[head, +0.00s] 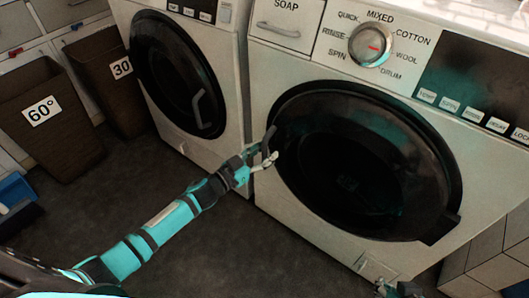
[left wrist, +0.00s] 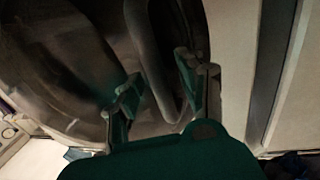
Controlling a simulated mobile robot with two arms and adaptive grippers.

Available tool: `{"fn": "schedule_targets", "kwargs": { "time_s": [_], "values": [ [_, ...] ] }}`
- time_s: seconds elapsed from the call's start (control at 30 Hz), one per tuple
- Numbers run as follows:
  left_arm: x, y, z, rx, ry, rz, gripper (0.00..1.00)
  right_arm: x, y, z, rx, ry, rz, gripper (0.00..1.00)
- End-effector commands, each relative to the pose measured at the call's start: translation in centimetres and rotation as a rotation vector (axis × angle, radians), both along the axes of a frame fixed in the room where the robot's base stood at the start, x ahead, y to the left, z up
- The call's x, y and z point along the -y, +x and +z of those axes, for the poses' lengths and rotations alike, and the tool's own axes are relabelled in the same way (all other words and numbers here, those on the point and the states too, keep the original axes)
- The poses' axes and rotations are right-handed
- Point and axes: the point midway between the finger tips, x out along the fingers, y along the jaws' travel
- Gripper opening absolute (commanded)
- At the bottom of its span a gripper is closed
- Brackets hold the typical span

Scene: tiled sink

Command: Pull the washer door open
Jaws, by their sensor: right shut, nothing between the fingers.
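The nearer washer (head: 300,200) has a round black door (head: 365,165), which looks closed. A curved dark handle (head: 269,137) is at the door's left edge. My left gripper (head: 264,158) is at this handle, with its fingers spread. In the left wrist view, the handle (left wrist: 150,62) runs between the two fingers of the left gripper (left wrist: 158,92), with visible gaps, so they do not look clamped on it. My right gripper (head: 388,290) shows only in part at the bottom edge of the head view, below the washer and away from the door.
A second washer (head: 230,100) with a closed black door (head: 178,75) stands to the left. Brown baskets marked 60° (head: 50,135) and 30 (head: 105,85) stand at the far left. The dark floor (head: 220,255) in front of the washers is clear apart from my arm.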

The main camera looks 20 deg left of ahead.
Motion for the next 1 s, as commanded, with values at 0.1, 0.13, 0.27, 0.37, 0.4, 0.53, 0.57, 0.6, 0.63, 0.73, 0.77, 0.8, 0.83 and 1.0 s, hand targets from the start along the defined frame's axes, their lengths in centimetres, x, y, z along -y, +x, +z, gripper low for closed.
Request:
{"fn": "schedule_targets", "kwargs": {
  "time_s": [0.1,0.13,0.27,0.37,0.4,0.53,0.57,0.6,0.63,0.73,0.77,0.8,0.83,1.0],
  "values": [
    [0.0,-0.02,0.0,0.0,0.0,0.0,0.36,0.0,-0.01,0.01,-0.001,0.0,0.0,0.0],
    [0.0,-0.02,0.0,0.0,0.0,0.0,0.32,0.0,-0.01,0.01,-0.001,0.0,0.0,0.0],
    [-0.01,-0.03,0.0,0.0,0.0,0.0,0.15,0.01,-0.01,0.0,-0.001,0.0,0.0,0.0],
    [-0.02,-0.03,0.0,0.0,0.0,0.0,0.02,0.01,0.0,0.01,0.0,0.0,0.0,0.0],
    [-0.02,-0.03,0.0,0.0,0.0,0.0,0.0,0.02,0.0,0.02,0.0,0.0,0.0,0.0],
    [-0.02,-0.03,0.0,0.0,0.0,0.0,0.0,0.02,0.0,0.02,0.0,-0.001,-0.001,0.0],
    [-0.02,-0.03,0.0,0.0,0.0,0.0,0.0,0.02,0.0,0.02,0.0,-0.001,-0.001,0.0],
    [-0.02,-0.03,0.0,0.0,0.0,0.0,0.0,0.02,0.0,0.02,0.0,-0.001,-0.001,0.0],
    [-0.02,-0.03,0.0,0.0,0.0,0.0,0.0,0.02,0.0,0.02,0.0,-0.001,-0.001,0.0],
    [-0.03,-0.04,-0.01,0.0,0.0,0.0,0.0,0.02,-0.01,0.02,-0.001,-0.001,-0.001,0.0],
    [-0.03,-0.04,-0.01,0.0,0.0,0.0,0.0,0.02,-0.01,0.02,-0.001,-0.001,-0.001,0.0],
    [-0.04,-0.03,-0.01,0.0,0.0,0.0,0.0,0.02,-0.01,0.02,-0.001,-0.001,-0.001,0.0],
    [-0.06,-0.04,-0.01,0.0,0.0,0.0,0.0,0.02,-0.01,0.02,-0.001,0.0,0.0,0.0],
    [-0.09,-0.04,-0.02,0.0,0.001,0.001,0.0,0.02,-0.01,0.03,-0.001,0.0,0.0,0.0]
  ]
}}
